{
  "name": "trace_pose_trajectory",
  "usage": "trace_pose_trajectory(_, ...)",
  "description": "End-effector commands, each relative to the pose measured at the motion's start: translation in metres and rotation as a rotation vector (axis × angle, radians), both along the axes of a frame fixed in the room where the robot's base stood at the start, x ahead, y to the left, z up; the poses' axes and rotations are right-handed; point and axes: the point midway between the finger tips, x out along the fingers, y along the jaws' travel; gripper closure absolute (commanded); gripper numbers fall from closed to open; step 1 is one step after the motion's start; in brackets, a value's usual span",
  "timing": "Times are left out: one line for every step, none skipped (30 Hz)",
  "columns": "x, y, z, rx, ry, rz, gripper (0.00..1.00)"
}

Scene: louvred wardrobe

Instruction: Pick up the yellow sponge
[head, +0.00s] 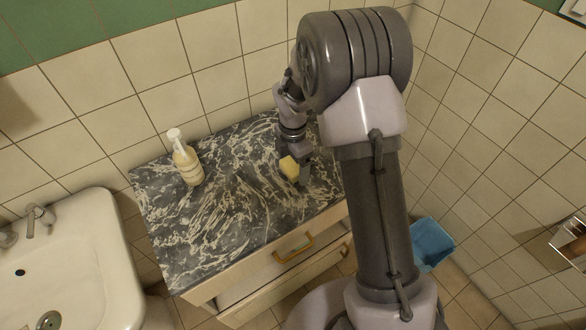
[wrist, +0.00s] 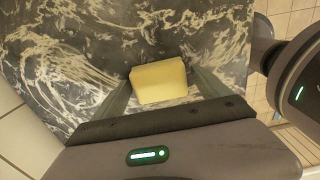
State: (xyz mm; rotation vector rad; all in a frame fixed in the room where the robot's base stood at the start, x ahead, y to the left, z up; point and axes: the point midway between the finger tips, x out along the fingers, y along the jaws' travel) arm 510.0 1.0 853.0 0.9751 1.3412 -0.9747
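The yellow sponge (head: 289,167) is a small block at the right part of the dark marbled counter (head: 232,222). It also shows in the wrist view (wrist: 159,81), between my two fingers. My gripper (head: 297,172) reaches down over the counter, with one finger just right of the sponge. In the wrist view the fingertips (wrist: 160,76) are spread about as wide as the sponge, one on each side. I cannot tell whether they press on it, or whether the sponge rests on the counter.
A pump bottle (head: 187,163) stands at the counter's back left. A white basin (head: 75,262) is on the left. A yellow-handled drawer (head: 293,247) is below the counter, and a blue bin (head: 431,244) is on the floor at right. Tiled walls rise behind. The counter's middle is clear.

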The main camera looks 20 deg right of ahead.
Motion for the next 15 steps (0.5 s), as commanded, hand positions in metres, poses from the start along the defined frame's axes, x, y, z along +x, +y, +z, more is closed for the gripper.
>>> trace_pose_trajectory(0.0000, 0.0000, 0.0003, 0.000, 0.000, 0.000, 0.26)
trace_pose_trajectory(0.0000, 0.0000, 0.0003, 0.000, 0.000, 0.000, 0.32)
trace_pose_trajectory(0.0000, 0.0000, 0.0004, 0.000, 0.000, 0.000, 0.40)
trace_pose_trajectory(0.0000, 0.0000, 0.0004, 0.000, 0.000, 0.000, 0.46)
trace_pose_trajectory(0.0000, 0.0000, 0.0004, 0.000, 0.000, 0.000, 0.52)
trace_pose_trajectory(0.0000, 0.0000, 0.0004, 0.000, 0.000, 0.000, 0.59)
trace_pose_trajectory(0.0000, 0.0000, 0.0004, 0.000, 0.000, 0.000, 0.65)
trace_pose_trajectory(0.0000, -0.0001, 0.0004, 0.000, 0.000, 0.000, 0.71)
trace_pose_trajectory(0.0001, -0.0001, 0.0004, 0.000, 0.000, 0.000, 0.77)
trace_pose_trajectory(0.0001, -0.0001, 0.0004, 0.000, 0.000, 0.000, 0.77)
trace_pose_trajectory(0.0001, -0.0001, 0.0004, 0.000, 0.000, 0.000, 0.77)
trace_pose_trajectory(0.0001, -0.0001, 0.0005, 0.000, 0.000, 0.000, 0.77)
trace_pose_trajectory(0.0001, -0.0001, 0.0005, 0.000, 0.000, 0.000, 0.77)
trace_pose_trajectory(0.0001, -0.0001, 0.0008, 0.000, 0.000, 0.000, 0.77)
trace_pose_trajectory(0.0001, -0.0001, 0.0018, 0.000, 0.000, 0.000, 0.77)
